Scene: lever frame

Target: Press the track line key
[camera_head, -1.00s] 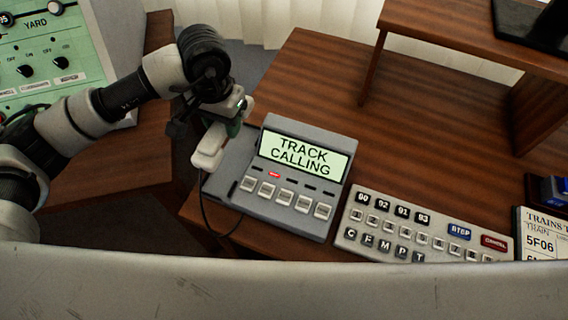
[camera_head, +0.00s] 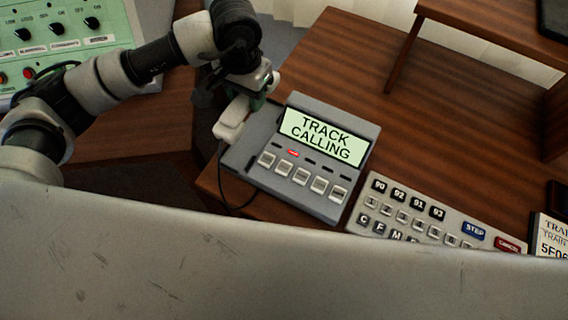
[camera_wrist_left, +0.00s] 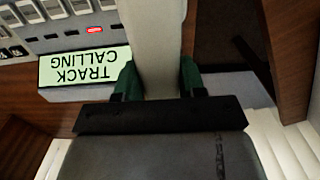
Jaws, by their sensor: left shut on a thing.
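The grey phone unit (camera_head: 310,190) sits on the brown desk, its lit screen (camera_head: 325,133) reading "TRACK CALLING". Below the screen is a row of several pale keys, with a small indicator above each. The second indicator from the left (camera_head: 293,153) glows red, and the key below it (camera_head: 283,168) is uncovered. My left gripper (camera_head: 246,104) is at the unit's left side, shut on the pale handset (camera_head: 230,122). In the left wrist view its green fingers (camera_wrist_left: 160,82) flank the handset (camera_wrist_left: 157,35). I cannot tell whether the handset is clear of its cradle. My right gripper is out of view.
A keypad (camera_head: 410,210) with several keys lies right of the phone. A dark cord (camera_head: 222,180) hangs from the handset. A green control panel (camera_head: 60,45) stands at the far left. A raised shelf (camera_head: 490,30) is at the back right. The desk behind the phone is clear.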

